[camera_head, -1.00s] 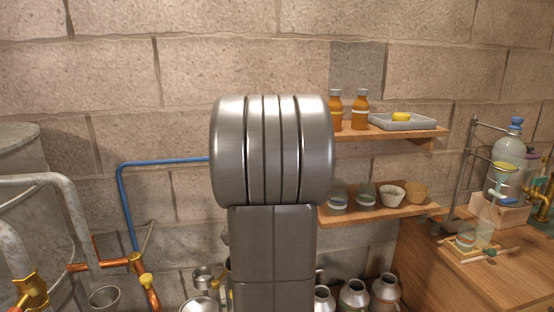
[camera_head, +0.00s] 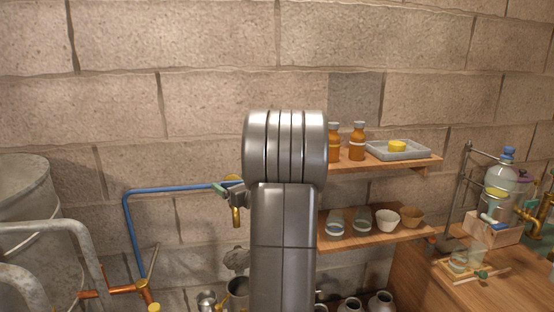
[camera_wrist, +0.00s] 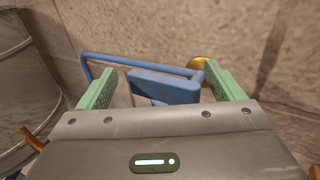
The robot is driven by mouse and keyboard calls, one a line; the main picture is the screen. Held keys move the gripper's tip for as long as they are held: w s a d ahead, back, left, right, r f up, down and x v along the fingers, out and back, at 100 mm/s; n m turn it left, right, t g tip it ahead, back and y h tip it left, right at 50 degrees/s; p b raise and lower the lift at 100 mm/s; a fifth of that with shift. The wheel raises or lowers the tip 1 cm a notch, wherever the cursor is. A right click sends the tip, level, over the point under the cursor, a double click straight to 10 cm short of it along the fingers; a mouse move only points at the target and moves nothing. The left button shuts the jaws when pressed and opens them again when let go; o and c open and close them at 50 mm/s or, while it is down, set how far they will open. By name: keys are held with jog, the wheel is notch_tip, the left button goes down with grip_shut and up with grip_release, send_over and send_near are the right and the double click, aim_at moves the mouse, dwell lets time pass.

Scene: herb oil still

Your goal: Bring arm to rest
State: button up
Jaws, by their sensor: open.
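My gripper (camera_wrist: 164,82) shows in the wrist view with its two green fingers spread wide apart. A blue bar-shaped handle (camera_wrist: 165,87) with a blue pipe behind it appears between and beyond the fingers. I see no grip on it. A round brass piece (camera_wrist: 198,63) sits at the pipe's end, by the wall. In the head view, my grey arm stands upright in the middle and hides part of the wall. A brass spout (camera_head: 236,215) shows just left of the arm, at the end of the blue pipe (camera_head: 180,190).
A grey metal tank (camera_head: 30,190) stands at the left. Right of my arm are an upper shelf (camera_head: 425,164) with brown bottles and a tray (camera_head: 375,150), and a lower shelf (camera_head: 400,238) with bowls. A wooden counter (camera_head: 480,285) with glassware is at the right. Metal jugs stand below.

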jog(key=shift+d+r+p, duration=0.1)
jog(key=shift+r+p, duration=0.1)
jog(key=shift+p, duration=0.1)
jog(key=shift+s+d+f+n+g+y+b, duration=0.3)
jog(key=shift+s+d+y+b, duration=0.1)
jog(key=shift+s+d+b, duration=0.2)
jog(key=shift+s+d+r, duration=0.1)
jog(key=shift+s+d, duration=0.2)
jog(key=shift+s, duration=0.15)
